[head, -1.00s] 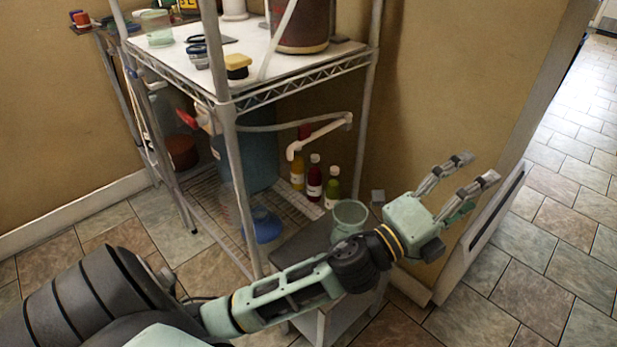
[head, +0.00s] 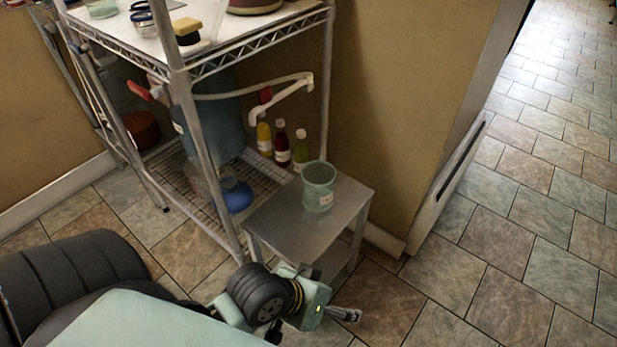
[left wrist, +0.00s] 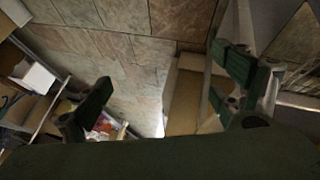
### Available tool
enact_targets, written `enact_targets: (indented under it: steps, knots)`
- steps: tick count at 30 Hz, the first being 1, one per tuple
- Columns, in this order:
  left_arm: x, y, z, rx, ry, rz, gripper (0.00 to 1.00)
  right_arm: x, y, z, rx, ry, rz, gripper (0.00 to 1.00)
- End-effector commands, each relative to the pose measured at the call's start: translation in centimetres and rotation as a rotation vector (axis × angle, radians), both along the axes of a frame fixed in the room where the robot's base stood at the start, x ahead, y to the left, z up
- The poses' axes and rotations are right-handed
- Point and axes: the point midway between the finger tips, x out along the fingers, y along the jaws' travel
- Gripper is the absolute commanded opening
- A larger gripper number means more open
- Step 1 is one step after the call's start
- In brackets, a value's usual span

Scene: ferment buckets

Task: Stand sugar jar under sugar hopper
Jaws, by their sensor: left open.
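A translucent pale green jar (head: 318,187) with a small label stands upright on a small grey metal side table (head: 285,232); I take it for the sugar jar. Nothing touches it. I cannot pick out a sugar hopper in the head view. My left gripper (head: 346,314) is low in front of the side table, below and apart from the jar. Its fingers also show spread and empty in the left wrist view (left wrist: 160,84). My right gripper is in neither view.
A wire shelf rack (head: 255,45) stands left of the side table. Its lower shelf holds a large blue container (head: 215,115), a blue round-based item (head: 236,195) and several bottles (head: 282,145). The tiled floor at right is clear.

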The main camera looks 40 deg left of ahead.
Motion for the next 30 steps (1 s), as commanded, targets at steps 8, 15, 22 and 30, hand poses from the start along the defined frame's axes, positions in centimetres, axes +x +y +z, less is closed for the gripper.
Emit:
enact_targets:
  steps: [8, 15, 22, 30]
  knots:
    - [8.1, -6.1, 5.5, -0.806, -0.111, 0.420, 0.88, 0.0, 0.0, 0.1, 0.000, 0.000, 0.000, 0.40]
    - [13.8, -1.8, 9.8, -1.570, -0.068, 0.886, 0.88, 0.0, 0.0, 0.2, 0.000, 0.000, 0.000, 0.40]
    - [16.3, 8.3, 8.7, -2.223, -0.070, 1.320, 0.88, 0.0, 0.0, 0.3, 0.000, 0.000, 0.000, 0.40]
    - [15.6, 15.1, 6.0, -2.584, -0.152, 1.545, 0.88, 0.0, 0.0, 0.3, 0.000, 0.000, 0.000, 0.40]
